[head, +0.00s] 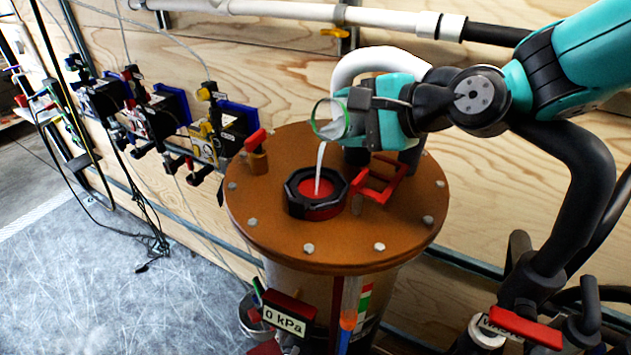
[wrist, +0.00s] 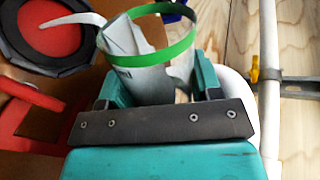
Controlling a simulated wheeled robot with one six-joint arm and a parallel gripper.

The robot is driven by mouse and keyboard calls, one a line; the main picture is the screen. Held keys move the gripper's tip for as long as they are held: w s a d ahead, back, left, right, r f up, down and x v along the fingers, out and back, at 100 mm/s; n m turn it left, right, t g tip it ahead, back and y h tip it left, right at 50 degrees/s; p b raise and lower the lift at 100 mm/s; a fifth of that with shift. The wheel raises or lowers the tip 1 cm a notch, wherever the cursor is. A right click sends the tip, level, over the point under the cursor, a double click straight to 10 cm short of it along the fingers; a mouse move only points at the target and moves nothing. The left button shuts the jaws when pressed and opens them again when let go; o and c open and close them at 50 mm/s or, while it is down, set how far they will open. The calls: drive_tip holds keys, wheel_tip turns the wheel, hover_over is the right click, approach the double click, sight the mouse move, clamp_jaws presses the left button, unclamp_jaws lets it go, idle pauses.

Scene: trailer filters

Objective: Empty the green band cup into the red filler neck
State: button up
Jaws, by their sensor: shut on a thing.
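The green band cup (head: 330,120) is a clear cup with a green rim, tilted with its mouth down and to the left. My gripper (head: 362,113) is shut on it, above the filter lid. A white stream runs from the cup's lip down into the red filler neck (head: 318,188), a red opening inside a black octagonal collar. In the wrist view the cup (wrist: 150,75) sits between the teal fingers, with whitish content inside. There the stream arcs left over the red neck (wrist: 48,25). How much is left in the cup is hard to tell.
The neck is set in a round brown bolted lid (head: 270,215) on a tank. A red bracket (head: 382,185) stands right of the neck and a red-handled valve (head: 256,148) at its left. Valve clusters hang along the wooden wall at left.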

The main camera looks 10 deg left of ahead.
sight(347, 122)
drive_tip(key=shift+s+a+r+n+t+h, duration=0.2)
drive_tip(key=shift+s+r+n+t+h, duration=0.1)
idle(0.8)
drive_tip(key=shift+s+a+f+n+t+b, duration=0.1)
drive_tip(key=shift+s+f+n+t+b, duration=0.05)
drive_tip(key=shift+f+n+t+b, duration=0.35)
idle(1.1)
drive_tip(key=shift+s+a+r+n+t+h+b, duration=0.2)
drive_tip(key=shift+s+r+n+t+h+b, duration=0.1)
drive_tip(key=shift+r+n, duration=0.25)
drive_tip(key=shift+s+a+r+n+t+h+b, duration=0.15)
drive_tip(key=shift+r+n+t+h, duration=0.15)
drive_tip(key=shift+n, duration=0.35)
idle(1.5)
drive_tip(key=shift+s+a+f+n+t+h+b, duration=0.25)
drive_tip(key=shift+f+n+t+b, duration=0.2)
drive_tip(key=shift+b, duration=0.7)
drive_tip(key=shift+s+a+r+n+t+b, duration=0.15)
drive_tip(key=shift+s+r+n+t+b, duration=0.15)
drive_tip(key=shift+n+b, duration=0.4)
idle(0.7)
